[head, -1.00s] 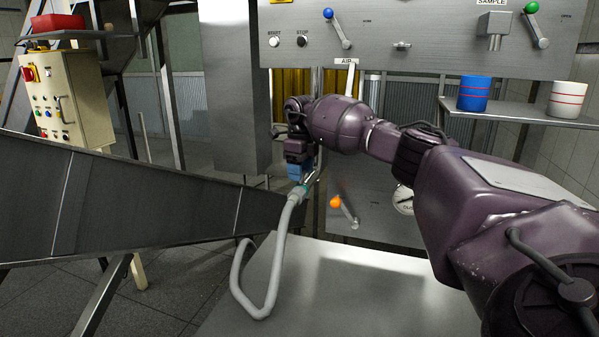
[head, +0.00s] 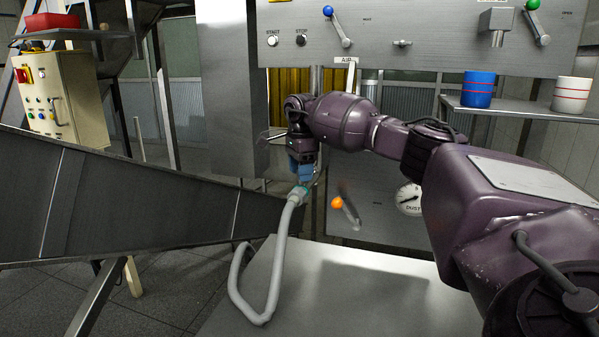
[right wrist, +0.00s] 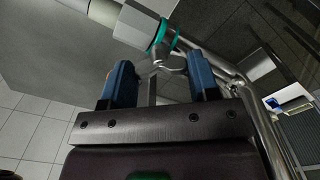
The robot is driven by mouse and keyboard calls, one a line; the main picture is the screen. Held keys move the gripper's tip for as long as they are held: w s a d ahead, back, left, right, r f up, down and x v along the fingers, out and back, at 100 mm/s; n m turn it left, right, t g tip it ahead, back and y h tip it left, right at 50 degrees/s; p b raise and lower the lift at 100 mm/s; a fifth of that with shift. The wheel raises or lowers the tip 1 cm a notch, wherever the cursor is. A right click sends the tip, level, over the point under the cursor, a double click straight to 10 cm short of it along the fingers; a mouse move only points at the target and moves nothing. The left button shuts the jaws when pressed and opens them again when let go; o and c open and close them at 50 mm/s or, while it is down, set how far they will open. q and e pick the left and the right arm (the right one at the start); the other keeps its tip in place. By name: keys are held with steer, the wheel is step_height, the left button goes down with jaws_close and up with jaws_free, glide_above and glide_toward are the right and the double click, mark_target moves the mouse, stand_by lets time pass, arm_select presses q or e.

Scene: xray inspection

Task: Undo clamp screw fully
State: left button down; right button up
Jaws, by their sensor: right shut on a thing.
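The grey hose (head: 278,265) bends up from the metal table to a teal clamp (head: 301,189) at its upper end. My right gripper (head: 303,181) reaches down from above with blue fingers at this clamp. In the right wrist view the teal clamp (right wrist: 160,35) sits around the pale hose end, just beyond the fingers. A small metal clamp screw (right wrist: 170,68) lies between the blue fingertips, and the right gripper (right wrist: 163,75) is shut on it. The fingers partly hide where they touch it. My left gripper is not in view.
A metal table (head: 370,295) is clear in front. A lever with an orange knob (head: 337,203) and a dial (head: 409,199) are just right of the gripper. A sloping metal chute (head: 140,210) stands left. Blue (head: 478,89) and white (head: 571,95) cups are on a shelf.

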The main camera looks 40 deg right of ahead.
steer(key=shift+r+n, duration=0.1)
steer(key=shift+n, duration=0.7)
steer(key=o, duration=0.9)
step_height(320, 180, up, 11)
steer(key=shift+f, duration=0.1)
stand_by(0.5)
